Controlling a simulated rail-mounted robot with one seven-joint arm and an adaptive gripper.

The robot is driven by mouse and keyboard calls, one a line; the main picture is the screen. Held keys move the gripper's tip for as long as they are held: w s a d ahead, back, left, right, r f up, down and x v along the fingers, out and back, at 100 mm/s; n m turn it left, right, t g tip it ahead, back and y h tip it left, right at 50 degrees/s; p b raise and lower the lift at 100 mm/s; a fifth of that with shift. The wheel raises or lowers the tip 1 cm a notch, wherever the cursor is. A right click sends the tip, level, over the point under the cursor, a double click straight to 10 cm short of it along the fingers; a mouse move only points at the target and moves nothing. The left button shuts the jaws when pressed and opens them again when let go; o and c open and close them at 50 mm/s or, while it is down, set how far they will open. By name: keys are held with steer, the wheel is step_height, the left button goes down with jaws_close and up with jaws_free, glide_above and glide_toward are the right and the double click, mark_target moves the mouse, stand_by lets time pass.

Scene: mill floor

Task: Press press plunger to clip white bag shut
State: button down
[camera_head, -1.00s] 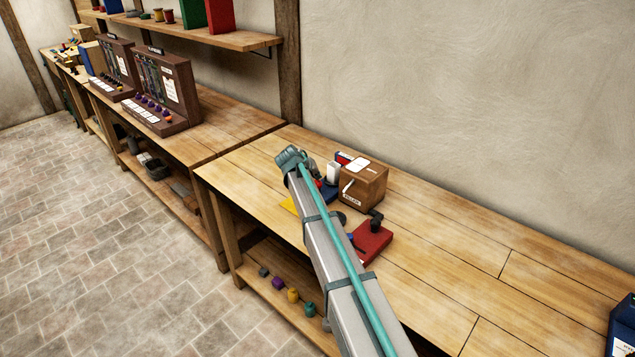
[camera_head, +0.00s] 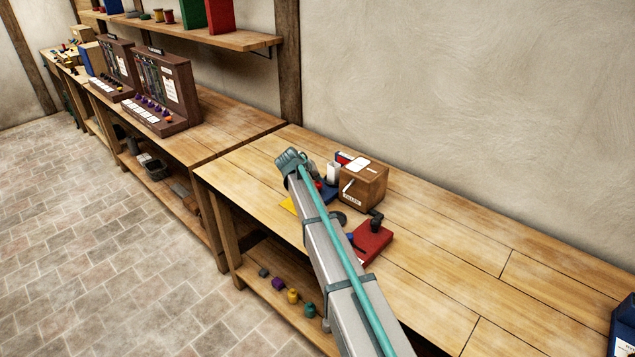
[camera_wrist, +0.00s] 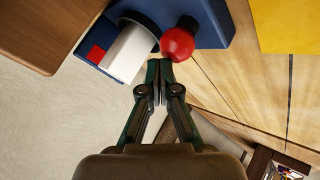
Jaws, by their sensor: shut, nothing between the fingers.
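The blue press (camera_wrist: 217,22) fills the top middle of the wrist view. Its plunger has a round red knob (camera_wrist: 177,43). The white bag (camera_wrist: 128,52) sits in the press beside the knob, next to a small red square. My gripper (camera_wrist: 160,62) is shut and empty, with its fingertips right by the knob; I cannot tell whether they touch it. In the head view, the blue press (camera_head: 329,192) and the white bag (camera_head: 333,172) show partly behind my arm, which hides much of the press.
A brown wooden box (camera_head: 362,186) stands close beside the press; it also shows in the wrist view (camera_wrist: 48,28). A yellow sheet (camera_wrist: 285,25) lies on the other side. A red block with a black fitting (camera_head: 373,243) stands nearer on the bench.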

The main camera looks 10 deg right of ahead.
steer(key=shift+f, duration=0.5)
steer(key=shift+r, duration=0.1)
stand_by(0.6)
steer(key=shift+r, duration=1.25)
steer(key=shift+r+p, duration=0.85)
steer(key=shift+r, duration=1.7)
